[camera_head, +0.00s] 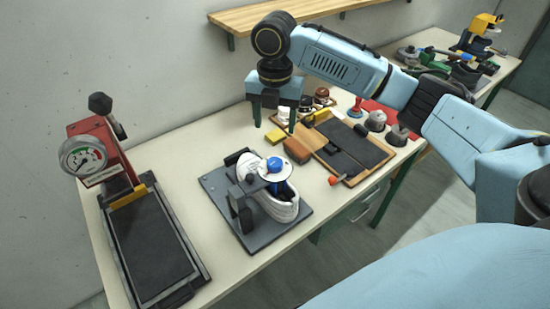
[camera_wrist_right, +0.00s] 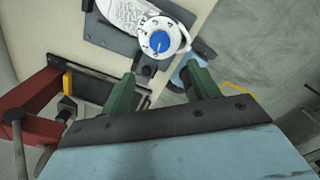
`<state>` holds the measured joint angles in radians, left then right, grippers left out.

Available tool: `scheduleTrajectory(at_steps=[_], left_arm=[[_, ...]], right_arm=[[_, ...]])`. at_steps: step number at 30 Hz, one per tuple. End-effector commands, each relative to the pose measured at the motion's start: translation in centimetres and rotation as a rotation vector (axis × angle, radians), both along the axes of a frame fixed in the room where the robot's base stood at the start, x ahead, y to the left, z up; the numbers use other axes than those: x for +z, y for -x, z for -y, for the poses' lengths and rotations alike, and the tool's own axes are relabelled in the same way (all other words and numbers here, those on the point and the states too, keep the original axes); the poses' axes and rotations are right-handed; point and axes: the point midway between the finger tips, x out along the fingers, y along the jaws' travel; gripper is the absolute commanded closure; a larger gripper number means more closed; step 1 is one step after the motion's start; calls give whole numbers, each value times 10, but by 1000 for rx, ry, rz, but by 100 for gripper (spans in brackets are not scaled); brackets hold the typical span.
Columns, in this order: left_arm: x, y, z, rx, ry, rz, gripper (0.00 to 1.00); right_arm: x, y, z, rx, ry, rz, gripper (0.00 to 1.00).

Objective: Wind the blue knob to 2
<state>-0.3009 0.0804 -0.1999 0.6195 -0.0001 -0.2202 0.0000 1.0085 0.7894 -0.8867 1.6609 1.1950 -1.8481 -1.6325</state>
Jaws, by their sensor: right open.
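The blue knob (camera_head: 275,164) sits in the middle of a round white dial (camera_head: 274,173) on a dark fixture that holds a white shoe (camera_head: 281,206). In the right wrist view the blue knob (camera_wrist_right: 160,41) shows from above, with dark numbers around it on the dial; which number it points to is too small to read. My right gripper (camera_head: 274,124) is open and empty, above the table and behind the knob in the head view. Its green fingers (camera_wrist_right: 160,75) are apart and not touching the knob. My left gripper is not in view.
A red press with a gauge (camera_head: 83,156) and a dark bed (camera_head: 152,245) stands at the left. A wooden tray (camera_head: 345,174), brushes and an orange-tipped tool (camera_head: 333,181) lie to the right. A wooden shelf (camera_head: 225,18) is on the wall behind.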

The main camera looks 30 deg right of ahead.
Motion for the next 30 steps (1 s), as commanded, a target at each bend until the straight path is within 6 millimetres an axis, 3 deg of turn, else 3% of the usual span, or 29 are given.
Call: scheduleTrajectory(at_steps=[5,15,21,30], left_arm=[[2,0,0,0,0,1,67],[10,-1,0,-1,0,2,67],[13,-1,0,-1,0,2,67],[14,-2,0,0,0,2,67]], right_arm=[[-15,0,2,8,0,-8,39],[-85,1,1,6,1,-5,39],[-116,0,1,7,1,-4,39],[-131,0,1,7,0,0,39]])
